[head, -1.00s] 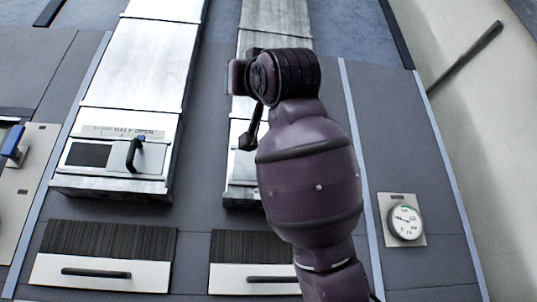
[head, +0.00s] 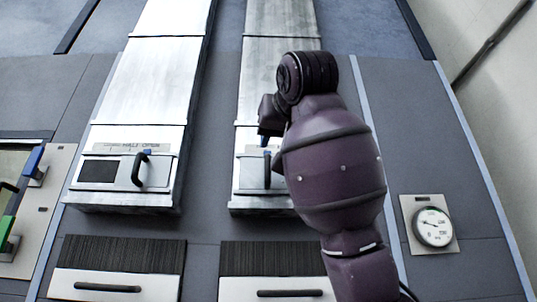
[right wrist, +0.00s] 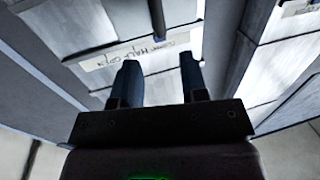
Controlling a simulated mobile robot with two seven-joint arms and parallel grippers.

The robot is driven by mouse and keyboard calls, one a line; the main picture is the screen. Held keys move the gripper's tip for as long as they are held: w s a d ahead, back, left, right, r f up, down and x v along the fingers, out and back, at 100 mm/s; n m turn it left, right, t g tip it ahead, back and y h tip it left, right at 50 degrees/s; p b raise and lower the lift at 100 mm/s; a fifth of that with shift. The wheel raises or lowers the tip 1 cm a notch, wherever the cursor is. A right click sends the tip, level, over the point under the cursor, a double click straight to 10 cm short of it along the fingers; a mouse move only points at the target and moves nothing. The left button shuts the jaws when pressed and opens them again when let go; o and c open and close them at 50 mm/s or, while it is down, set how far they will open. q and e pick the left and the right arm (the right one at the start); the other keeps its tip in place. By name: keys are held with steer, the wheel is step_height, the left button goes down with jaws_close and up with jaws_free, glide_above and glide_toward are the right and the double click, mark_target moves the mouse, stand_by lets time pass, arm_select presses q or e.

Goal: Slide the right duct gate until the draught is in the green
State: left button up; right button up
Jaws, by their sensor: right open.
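The right duct (head: 283,85) is a pale metal chute with a dark upright gate handle (head: 267,172) low on its front. My right gripper (head: 265,140) is at the top of this handle, partly hidden by my own wrist. In the right wrist view its two blue fingers (right wrist: 160,78) are apart, with a dark bar (right wrist: 158,18) beyond the gap, close to a "HALF OPEN" label (right wrist: 140,48). Whether the fingers touch the handle cannot be told. The round draught gauge (head: 433,228) at the right has a dark needle pointing left; its green band is hard to make out.
The left duct (head: 150,85) has its own handle (head: 139,170) and a "HALF OPEN" label. Below the ducts are two drawers (head: 105,285) with bar handles. A panel (head: 50,195) with blue and green levers stands at the far left. The wall right of my arm is flat.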

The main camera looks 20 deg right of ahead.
mark_target(269, 155)
steer(key=w, duration=0.2)
steer(key=w+p, duration=0.1)
steer(key=w, duration=0.3)
steer(key=shift+w+d+r+p, duration=0.1)
steer(key=shift+w+d+p, duration=0.15)
steer(key=shift+w+p, duration=0.15)
steer(key=shift+w, duration=0.65)
jaws_close()
